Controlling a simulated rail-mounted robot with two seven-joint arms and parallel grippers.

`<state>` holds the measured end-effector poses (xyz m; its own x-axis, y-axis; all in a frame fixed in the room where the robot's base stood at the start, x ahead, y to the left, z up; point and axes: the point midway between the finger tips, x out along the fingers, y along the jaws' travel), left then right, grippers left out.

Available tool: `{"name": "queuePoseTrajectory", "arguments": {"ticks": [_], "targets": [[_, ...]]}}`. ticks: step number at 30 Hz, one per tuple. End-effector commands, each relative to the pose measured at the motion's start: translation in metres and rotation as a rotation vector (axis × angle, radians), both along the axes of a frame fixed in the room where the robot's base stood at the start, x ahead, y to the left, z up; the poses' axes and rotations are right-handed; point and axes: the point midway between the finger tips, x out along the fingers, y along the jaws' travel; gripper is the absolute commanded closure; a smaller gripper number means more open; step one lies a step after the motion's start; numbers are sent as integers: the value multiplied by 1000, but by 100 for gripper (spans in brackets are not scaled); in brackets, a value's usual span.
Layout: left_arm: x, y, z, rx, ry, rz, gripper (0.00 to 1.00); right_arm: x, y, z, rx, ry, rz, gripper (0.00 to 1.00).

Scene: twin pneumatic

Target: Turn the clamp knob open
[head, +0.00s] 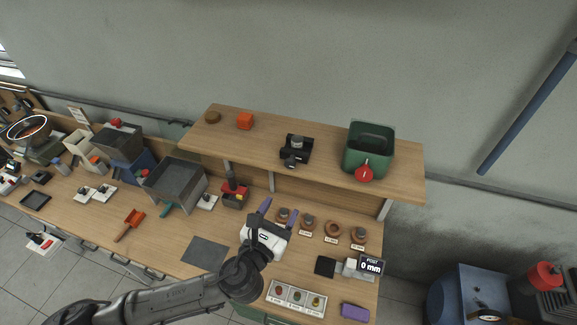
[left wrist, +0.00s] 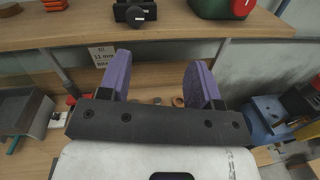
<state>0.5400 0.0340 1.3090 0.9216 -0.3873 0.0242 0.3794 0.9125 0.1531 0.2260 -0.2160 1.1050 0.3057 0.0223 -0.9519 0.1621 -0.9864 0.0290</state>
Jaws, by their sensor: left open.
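A black clamp-like block (head: 296,148) with a grey round piece on top sits on the raised wooden shelf. A dark round knob (head: 291,162) is on its front side; I take this for the clamp knob. In the left wrist view the knob (left wrist: 135,14) shows at the top edge, with the block partly cut off. My left gripper (head: 278,212) is below and in front of the shelf, apart from the knob. Its two purple fingers (left wrist: 158,63) are spread with nothing between them. My right gripper is in neither view.
Below stand several ring-shaped holders (head: 332,229), a grey box (head: 176,185) and a post display (head: 370,265). Space before the shelf's front edge looks free.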

Motion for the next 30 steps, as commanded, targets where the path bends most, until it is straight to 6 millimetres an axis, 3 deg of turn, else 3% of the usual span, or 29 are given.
{"name": "queuePoseTrajectory", "arguments": {"ticks": [5,11,24,30], "targets": [[7,19,-4,-48,43,124,42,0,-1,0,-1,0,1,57],[20,16,-3,-84,55,133,42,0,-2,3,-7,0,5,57],[97,-4,-3,-82,54,132,42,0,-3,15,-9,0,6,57],[122,-12,-3,-83,53,130,42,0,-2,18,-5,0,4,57]]}}
